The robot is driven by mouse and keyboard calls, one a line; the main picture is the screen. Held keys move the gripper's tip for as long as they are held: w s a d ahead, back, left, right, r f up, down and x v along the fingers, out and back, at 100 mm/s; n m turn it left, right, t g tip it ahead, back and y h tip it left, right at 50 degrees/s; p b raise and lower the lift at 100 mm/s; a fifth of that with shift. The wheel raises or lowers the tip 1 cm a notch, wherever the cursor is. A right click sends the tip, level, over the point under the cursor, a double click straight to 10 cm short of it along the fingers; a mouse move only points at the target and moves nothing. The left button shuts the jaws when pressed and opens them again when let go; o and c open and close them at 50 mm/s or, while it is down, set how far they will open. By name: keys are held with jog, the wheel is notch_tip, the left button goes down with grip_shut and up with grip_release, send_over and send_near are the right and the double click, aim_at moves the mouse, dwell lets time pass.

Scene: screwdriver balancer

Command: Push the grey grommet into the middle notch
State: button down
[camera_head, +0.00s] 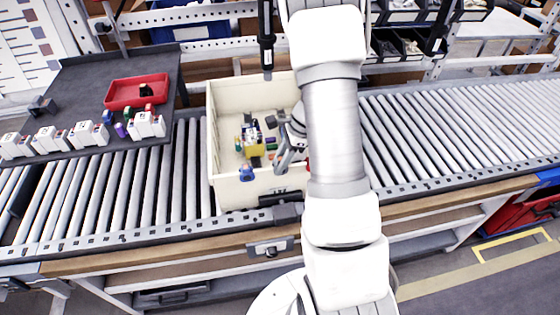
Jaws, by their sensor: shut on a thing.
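A cream bin (232,193) stands on the roller conveyor. My gripper (279,167) points down at the bin's front wall, its fingertips close to the top rim. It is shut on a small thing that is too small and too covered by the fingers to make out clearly. A blue piece (247,173) sits on the front rim to the left of my fingertips. A bit of red (308,165) shows at the rim to the right, mostly hidden by my arm. I cannot make out the grey grommet or the middle notch; the fingers cover that part of the rim.
Inside the bin lie a yellow block (254,150) and several small coloured and dark pieces. A dark table (85,85) at the left holds a red tray (137,91) and several white boxes. A dark tool (267,40) hangs above the bin. The right conveyor (450,125) is clear.

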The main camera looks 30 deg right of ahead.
jog(key=shift+f+b, duration=0.5)
jog(key=shift+f, duration=0.2)
dwell(0.7)
jog(key=shift+w, duration=0.1)
dwell(0.4)
jog(key=shift+c, duration=2.4)
grip_release()
jog(key=v, duration=1.7)
jog(key=shift+r+p, duration=0.25)
jog(key=shift+p, duration=0.05)
